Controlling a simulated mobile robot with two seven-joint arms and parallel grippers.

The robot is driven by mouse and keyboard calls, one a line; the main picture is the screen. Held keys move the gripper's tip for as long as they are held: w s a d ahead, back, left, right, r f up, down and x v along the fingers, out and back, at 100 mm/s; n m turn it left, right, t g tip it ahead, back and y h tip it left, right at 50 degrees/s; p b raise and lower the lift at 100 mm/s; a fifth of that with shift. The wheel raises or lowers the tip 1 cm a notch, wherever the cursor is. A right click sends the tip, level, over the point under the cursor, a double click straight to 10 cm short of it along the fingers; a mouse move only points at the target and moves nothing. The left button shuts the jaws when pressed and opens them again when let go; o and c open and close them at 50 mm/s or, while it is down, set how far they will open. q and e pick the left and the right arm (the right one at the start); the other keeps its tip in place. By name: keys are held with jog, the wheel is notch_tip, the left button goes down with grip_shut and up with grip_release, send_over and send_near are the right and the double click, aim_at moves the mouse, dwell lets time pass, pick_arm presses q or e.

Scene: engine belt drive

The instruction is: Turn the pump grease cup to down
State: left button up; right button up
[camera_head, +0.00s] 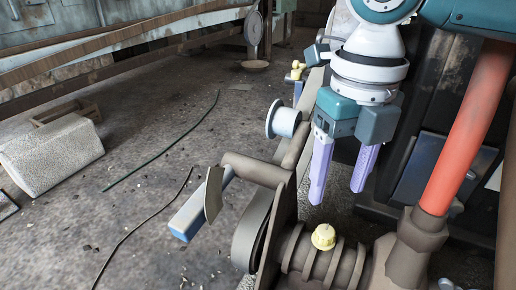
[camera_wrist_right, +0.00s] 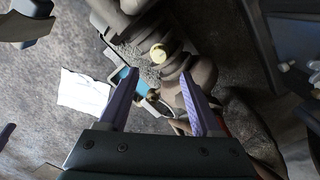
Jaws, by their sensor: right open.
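A small yellow knobbed cap, which looks like the pump grease cup (camera_head: 323,237), sits on top of a brown ribbed housing (camera_head: 345,263) low in the head view. My right gripper (camera_head: 337,193) hangs fingers-down above and behind it, open, with nothing between its purple fingers. In the right wrist view the yellow cup (camera_wrist_right: 158,53) shows beyond the open fingertips (camera_wrist_right: 159,76), roughly centred between them and apart from them. Which way the cup is turned I cannot tell. My left gripper does not show in the head view.
A belt wheel (camera_head: 250,232) and a blue-ended lever (camera_head: 188,217) stand left of the housing. A red-orange cylinder (camera_head: 467,130) rises at the right. Another yellow fitting (camera_head: 296,70) is farther back. A pale block (camera_head: 50,155) lies on the mostly open floor at left.

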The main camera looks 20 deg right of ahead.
aim_at(327, 230)
notch_tip(327, 230, down, 9)
jog(key=b, duration=0.6)
jog(key=shift+s+f, duration=0.1)
jog(key=shift+c, duration=0.3)
grip_shut()
